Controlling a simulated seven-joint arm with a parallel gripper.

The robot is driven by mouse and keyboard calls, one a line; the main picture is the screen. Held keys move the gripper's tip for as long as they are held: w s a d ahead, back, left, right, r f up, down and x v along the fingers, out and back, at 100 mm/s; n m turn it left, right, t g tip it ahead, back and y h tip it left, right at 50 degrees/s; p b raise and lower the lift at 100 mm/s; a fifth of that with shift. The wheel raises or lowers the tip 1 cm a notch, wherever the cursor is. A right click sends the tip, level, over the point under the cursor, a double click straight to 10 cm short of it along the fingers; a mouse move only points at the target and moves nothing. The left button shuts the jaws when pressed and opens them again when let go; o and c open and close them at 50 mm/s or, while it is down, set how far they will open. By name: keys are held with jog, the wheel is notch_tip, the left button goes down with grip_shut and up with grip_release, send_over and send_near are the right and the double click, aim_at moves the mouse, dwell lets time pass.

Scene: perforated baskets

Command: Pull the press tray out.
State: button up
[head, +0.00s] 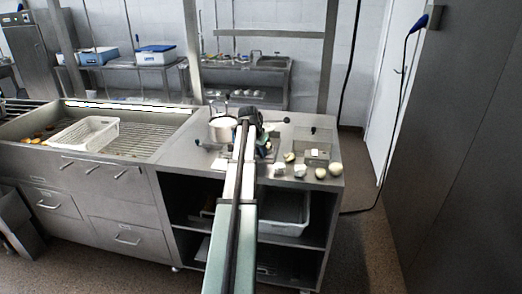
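My arm reaches forward over the steel counter (186,156). Its dark end, with my gripper (250,117), is above the middle of the counter, and the arm hides most of it. I cannot see the fingers clearly or tell whether they hold anything. I cannot identify the press tray with certainty. A small boxy steel device (317,153) with a see-through upper part stands on the counter to the right of my gripper. A thin lever with a dark knob (286,120) sticks out to the right just beside my gripper; what it belongs to is hidden.
A whitish pot (222,130) stands left of my gripper. Several pale round pieces (320,173) lie along the counter's front right edge. A white perforated basket (84,135) sits in the sunken station at left. A grey bin (290,227) is on the shelf below. Floor at right is clear.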

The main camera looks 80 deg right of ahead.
jog(key=o, duration=0.4)
jog(key=shift+a, duration=0.1)
jog(key=v, duration=1.3)
jog(key=shift+w+a+r, duration=0.1)
jog(key=shift+a+r, duration=0.15)
jog(key=shift+r, duration=0.1)
